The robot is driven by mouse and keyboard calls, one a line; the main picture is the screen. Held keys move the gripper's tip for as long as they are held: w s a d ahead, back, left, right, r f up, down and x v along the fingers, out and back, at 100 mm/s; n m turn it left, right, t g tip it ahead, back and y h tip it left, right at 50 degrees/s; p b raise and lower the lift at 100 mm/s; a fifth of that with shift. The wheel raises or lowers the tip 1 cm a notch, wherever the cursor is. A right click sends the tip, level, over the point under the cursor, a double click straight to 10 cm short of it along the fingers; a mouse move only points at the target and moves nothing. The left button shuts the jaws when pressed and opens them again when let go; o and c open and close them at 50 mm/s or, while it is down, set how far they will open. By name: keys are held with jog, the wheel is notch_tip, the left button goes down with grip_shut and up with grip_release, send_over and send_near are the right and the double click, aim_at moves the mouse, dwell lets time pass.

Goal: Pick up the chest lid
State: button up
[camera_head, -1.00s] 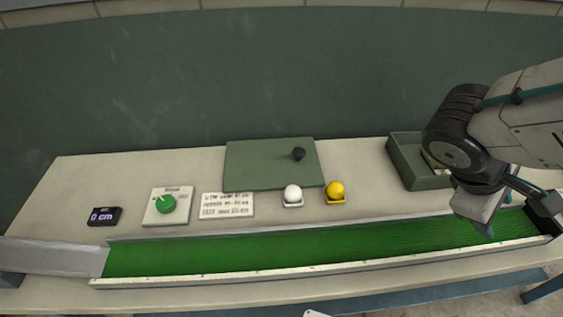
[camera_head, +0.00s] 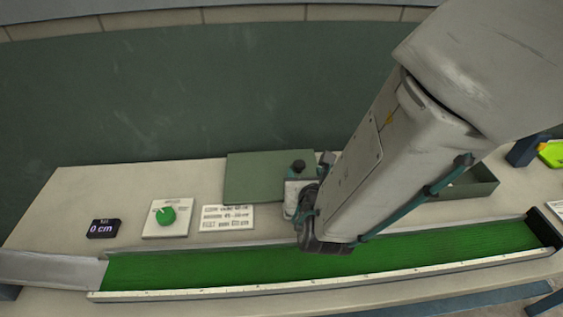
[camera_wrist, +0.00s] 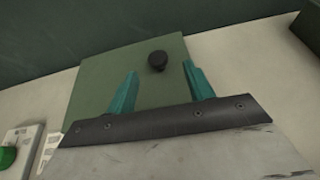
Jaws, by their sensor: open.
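The chest lid (camera_head: 253,178) is a flat grey-green panel with a black knob, lying on the table toward the back. My arm covers its right part in the head view. The wrist view shows the lid (camera_wrist: 97,93) with its round black knob (camera_wrist: 157,61). My gripper (camera_wrist: 158,76) is open and empty, its two teal fingers spread over the lid. The knob shows just beyond the fingertips and between them, with nothing held.
The open green chest (camera_head: 468,187) stands at the right, partly behind my arm. A green turf track (camera_head: 200,262) with raised rails runs along the front.

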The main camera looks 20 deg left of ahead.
aim_at(300, 165)
jog(key=shift+a+f, duration=0.1)
jog(key=shift+a, duration=0.15)
jog(key=x, duration=0.7)
jog(key=shift+w+f, duration=0.2)
grip_shut()
